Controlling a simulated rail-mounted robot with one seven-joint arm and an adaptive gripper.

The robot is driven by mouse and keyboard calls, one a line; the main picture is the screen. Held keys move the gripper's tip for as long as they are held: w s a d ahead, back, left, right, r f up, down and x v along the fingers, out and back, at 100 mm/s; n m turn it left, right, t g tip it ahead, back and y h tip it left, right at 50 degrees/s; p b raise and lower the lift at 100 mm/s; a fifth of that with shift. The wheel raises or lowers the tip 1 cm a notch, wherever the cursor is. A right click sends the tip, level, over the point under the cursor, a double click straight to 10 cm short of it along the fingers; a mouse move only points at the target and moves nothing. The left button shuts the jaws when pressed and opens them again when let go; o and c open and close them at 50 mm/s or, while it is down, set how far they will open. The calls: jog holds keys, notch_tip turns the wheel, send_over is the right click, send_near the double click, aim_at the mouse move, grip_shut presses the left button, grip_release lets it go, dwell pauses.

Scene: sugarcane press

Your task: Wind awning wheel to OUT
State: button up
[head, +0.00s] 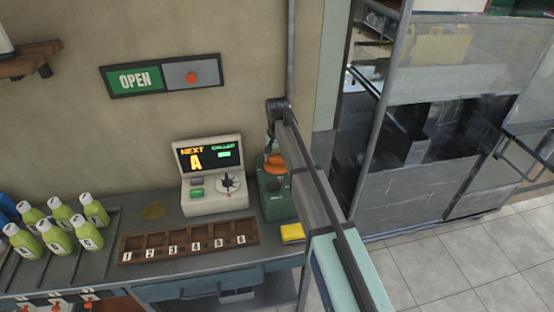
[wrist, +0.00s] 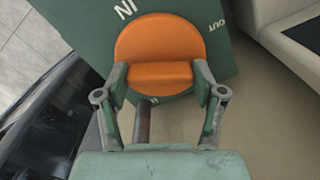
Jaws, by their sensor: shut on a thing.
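The awning wheel is an orange disc with a raised bar across it. In the wrist view the wheel (wrist: 160,38) sits on a green panel (wrist: 75,22) lettered IN at the upper left and OUT at the upper right. My gripper (wrist: 160,78) is shut on the wheel's orange bar, one finger at each end. In the head view the wheel (head: 275,164) shows on the green box (head: 279,205) at the counter's right end, partly hidden by my arm. My gripper (head: 269,150) comes down on it from above. The wheel's pointer mark cannot be made out.
A beige console (head: 213,190) with a lit screen stands left of the green box. In front are a numbered wooden tray (head: 188,250) and a yellow sponge (head: 292,233). Several green bottles (head: 62,215) stand at the left. An OPEN sign (head: 133,79) hangs on the wall.

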aim_at(278, 158)
jog(key=n+b, duration=0.1)
jog(key=n, duration=0.4)
jog(key=shift+n, duration=0.4)
dwell(0.3)
jog(key=o, duration=1.1)
jog(key=shift+f, duration=0.1)
jog(key=shift+o, duration=0.2)
notch_tip(278, 158, up, 12)
jog(key=shift+d, duration=0.1)
